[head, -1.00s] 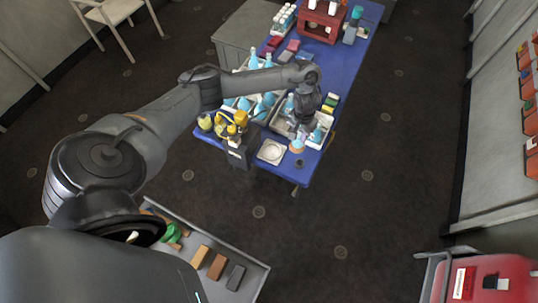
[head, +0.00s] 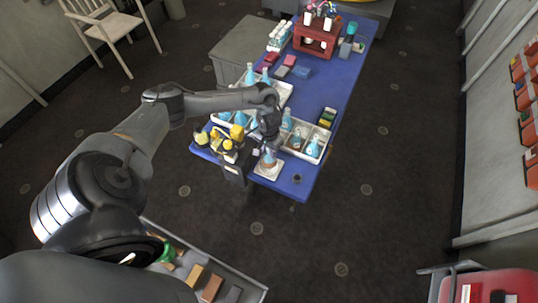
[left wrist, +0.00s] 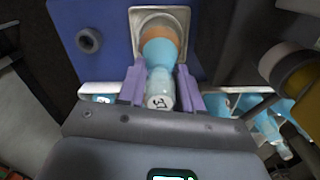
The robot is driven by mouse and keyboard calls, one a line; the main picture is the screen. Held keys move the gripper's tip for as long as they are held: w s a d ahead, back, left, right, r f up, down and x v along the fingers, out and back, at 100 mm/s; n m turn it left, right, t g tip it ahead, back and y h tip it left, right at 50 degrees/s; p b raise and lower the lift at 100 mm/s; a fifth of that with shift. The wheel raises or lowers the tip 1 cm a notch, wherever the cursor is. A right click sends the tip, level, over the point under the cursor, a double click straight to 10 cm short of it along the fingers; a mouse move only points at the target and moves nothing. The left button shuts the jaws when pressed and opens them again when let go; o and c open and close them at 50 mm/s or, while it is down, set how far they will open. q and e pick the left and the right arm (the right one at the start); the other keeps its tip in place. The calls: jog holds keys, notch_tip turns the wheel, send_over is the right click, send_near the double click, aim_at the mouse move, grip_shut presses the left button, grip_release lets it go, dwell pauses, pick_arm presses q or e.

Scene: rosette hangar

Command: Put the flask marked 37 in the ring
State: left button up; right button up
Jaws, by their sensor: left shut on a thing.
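My left gripper (head: 268,143) is shut on a flask (head: 268,157) with a pale blue body and an orange-brown lower part. In the left wrist view the gripper's purple fingers (left wrist: 161,88) clasp the flask (left wrist: 158,52) at its neck. Its pale top carries a mark that looks like 37 upside down. The flask hangs over or in a white square dish (head: 262,174); I cannot tell whether it touches it. A small dark ring (head: 297,178) lies on the blue table to the right of the dish, empty, and shows in the left wrist view (left wrist: 89,40). My right gripper is out of view.
A white divided tray (head: 322,152) with blue flasks stands behind the gripper. Yellow-topped bottles (head: 228,143) crowd the left edge. A red rack (head: 315,42) is at the back. The blue table (head: 310,188) is bare around the ring, near its front edge.

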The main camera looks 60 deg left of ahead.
aim_at(269, 155)
pick_arm(q)
jog(key=shift+f+b, duration=0.35)
jog(key=shift+f, duration=1.55)
jog(key=shift+f, duration=0.15)
jog(key=o, duration=0.9)
jog(key=shift+c, duration=0.2)
